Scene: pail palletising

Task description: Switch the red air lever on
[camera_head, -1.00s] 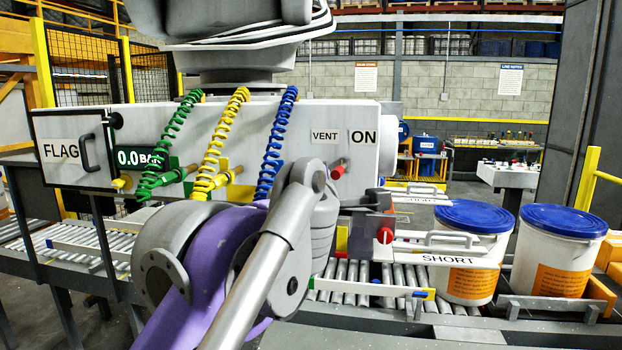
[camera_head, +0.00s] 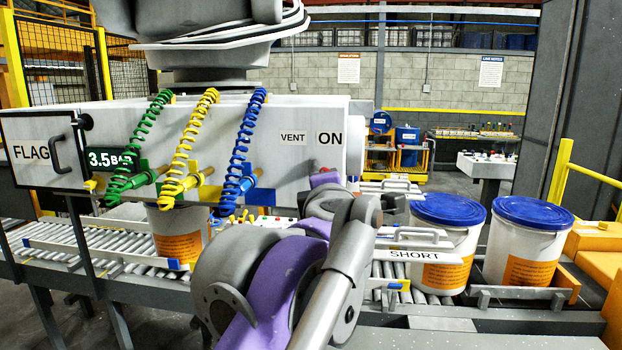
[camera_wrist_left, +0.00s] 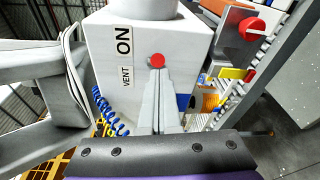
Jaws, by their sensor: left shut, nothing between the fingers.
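The red round knob of the air lever (camera_wrist_left: 157,60) shows in the left wrist view on the white panel box (camera_wrist_left: 185,40), beside the ON label (camera_wrist_left: 124,42) and a little away from the VENT label (camera_wrist_left: 126,77). My left gripper (camera_wrist_left: 158,72) is shut and empty, its fingertips right at the knob; I cannot tell whether they touch it. The VENT label (camera_head: 293,138) and ON label (camera_head: 329,138) are clear there. The green gauge display (camera_head: 110,159) reads 3.5 bar. My right gripper is not in view.
Green, yellow and blue coiled hoses (camera_head: 243,140) hang in front of the box. Blue-lidded pails (camera_head: 448,240) stand to the right, with a SHORT board (camera_head: 413,256) beside them. A second red knob (camera_wrist_left: 252,28) shows at the wrist view's upper right.

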